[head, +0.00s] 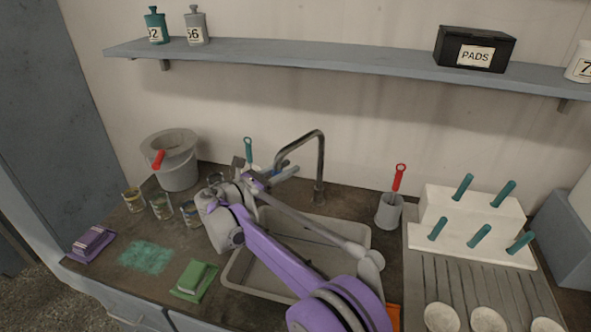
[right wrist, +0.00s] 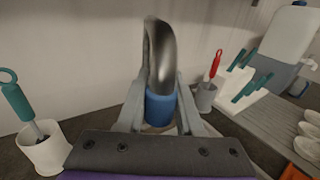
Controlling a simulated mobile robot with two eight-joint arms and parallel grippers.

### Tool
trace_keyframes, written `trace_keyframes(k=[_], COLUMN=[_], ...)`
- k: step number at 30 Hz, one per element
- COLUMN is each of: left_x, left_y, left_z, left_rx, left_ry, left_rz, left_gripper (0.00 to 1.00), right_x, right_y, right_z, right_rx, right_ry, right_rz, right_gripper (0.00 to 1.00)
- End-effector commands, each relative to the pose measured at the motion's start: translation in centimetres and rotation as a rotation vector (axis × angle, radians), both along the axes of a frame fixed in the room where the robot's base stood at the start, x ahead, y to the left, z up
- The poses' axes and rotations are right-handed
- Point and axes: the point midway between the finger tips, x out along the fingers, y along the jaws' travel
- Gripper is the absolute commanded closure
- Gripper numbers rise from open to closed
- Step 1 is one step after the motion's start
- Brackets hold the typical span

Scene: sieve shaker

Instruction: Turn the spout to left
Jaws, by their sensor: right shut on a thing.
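The metal spout (head: 321,160) rises behind the sink (head: 370,240), arches over and comes down to the left, with its end over the left part of the sink's back edge. In the right wrist view the curved spout (right wrist: 161,50) has a blue collar (right wrist: 160,110) near its end. My right gripper (head: 272,172) reaches in from the lower right and is shut on the spout end, one finger on each side of the blue collar. My arm hides part of the sink. My left gripper is not in view.
A grey bucket (head: 177,165) and several small jars stand left of the sink. A grey cup (head: 389,212) with a red-handled brush stands right of the spout, beside a white rack (head: 460,215).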

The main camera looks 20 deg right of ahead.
Motion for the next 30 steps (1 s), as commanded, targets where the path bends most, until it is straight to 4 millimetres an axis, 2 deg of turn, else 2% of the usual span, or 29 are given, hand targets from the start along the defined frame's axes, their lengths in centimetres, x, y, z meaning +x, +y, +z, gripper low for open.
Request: trace_keyframes(k=[9,23,24,28,30], left_x=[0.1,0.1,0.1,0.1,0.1], left_y=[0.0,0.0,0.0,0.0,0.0], left_z=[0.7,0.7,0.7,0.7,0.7], left_rx=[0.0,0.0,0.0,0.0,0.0], left_ry=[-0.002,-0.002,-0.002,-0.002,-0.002], left_rz=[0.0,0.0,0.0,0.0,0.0], left_gripper=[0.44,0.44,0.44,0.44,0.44], right_x=[1.6,1.8,1.8,1.7,1.7], right_y=[0.8,0.9,0.9,0.8,0.8], right_z=[0.0,0.0,0.0,0.0,0.0], right_rx=[0.0,0.0,0.0,0.0,0.0], right_ry=[0.0,0.0,0.0,0.0,0.0], right_rz=[0.008,0.008,0.008,0.008,0.008], right_gripper=[1.0,1.0,0.61,0.38,0.34])
